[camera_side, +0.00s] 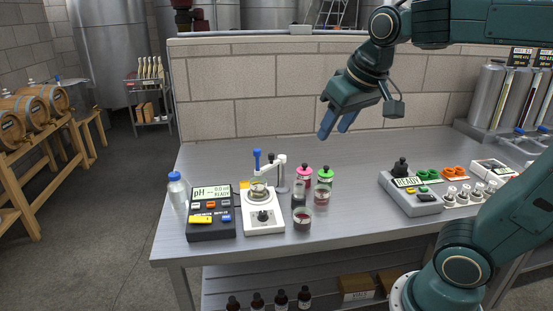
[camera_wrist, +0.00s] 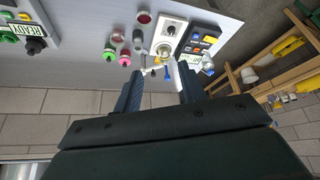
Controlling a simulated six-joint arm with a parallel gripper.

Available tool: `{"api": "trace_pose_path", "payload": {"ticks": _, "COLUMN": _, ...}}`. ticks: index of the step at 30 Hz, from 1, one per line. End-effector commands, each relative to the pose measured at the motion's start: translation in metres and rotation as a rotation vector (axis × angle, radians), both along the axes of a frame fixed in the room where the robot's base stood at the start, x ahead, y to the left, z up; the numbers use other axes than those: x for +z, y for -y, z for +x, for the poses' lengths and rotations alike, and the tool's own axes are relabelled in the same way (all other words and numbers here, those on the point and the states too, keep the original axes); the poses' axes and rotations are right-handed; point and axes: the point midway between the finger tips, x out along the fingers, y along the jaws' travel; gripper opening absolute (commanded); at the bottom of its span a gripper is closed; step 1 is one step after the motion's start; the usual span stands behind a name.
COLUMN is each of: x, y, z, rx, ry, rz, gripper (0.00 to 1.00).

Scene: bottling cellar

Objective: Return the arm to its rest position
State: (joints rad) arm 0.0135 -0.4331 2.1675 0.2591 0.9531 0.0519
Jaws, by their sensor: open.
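My gripper (camera_side: 337,123) is raised above the back part of the grey table (camera_side: 357,164), with its two blue fingers spread apart and nothing between them. In the wrist view my gripper (camera_wrist: 160,88) shows the same two fingers, apart and empty. It hangs clear of all the items on the table, up and to the right of the group of glassware. My arm reaches in from the right of the side view.
On the left of the table stand a pH meter (camera_side: 211,214), a white stirrer unit (camera_side: 263,213), a glass of dark red liquid (camera_side: 302,219), pink- and green-capped containers and a blue-capped bottle (camera_side: 177,189). A READY device (camera_side: 412,196) stands right. The middle is clear.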

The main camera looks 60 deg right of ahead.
Motion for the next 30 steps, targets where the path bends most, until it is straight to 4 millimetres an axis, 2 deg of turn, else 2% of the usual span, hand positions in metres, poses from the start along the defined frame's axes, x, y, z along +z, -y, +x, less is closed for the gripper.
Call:
{"api": "trace_pose_path", "payload": {"ticks": 1, "x": -0.005, "y": -0.005, "z": -0.012, "rx": 0.036, "ry": 0.006, "rz": 0.001, "gripper": 0.41}}
{"api": "trace_pose_path", "payload": {"ticks": 6, "x": -0.027, "y": -0.024, "z": -0.047, "rx": 0.16, "ry": 0.018, "rz": 0.004, "gripper": 0.41}}
{"api": "trace_pose_path", "payload": {"ticks": 12, "x": -0.05, "y": -0.042, "z": -0.077, "rx": 0.271, "ry": 0.03, "rz": 0.011, "gripper": 0.41}}
{"api": "trace_pose_path", "payload": {"ticks": 18, "x": -0.059, "y": -0.049, "z": -0.088, "rx": 0.316, "ry": 0.034, "rz": 0.013, "gripper": 0.41}}
{"api": "trace_pose_path", "payload": {"ticks": 30, "x": -0.06, "y": -0.049, "z": -0.089, "rx": 0.317, "ry": 0.033, "rz": 0.014, "gripper": 0.41}}
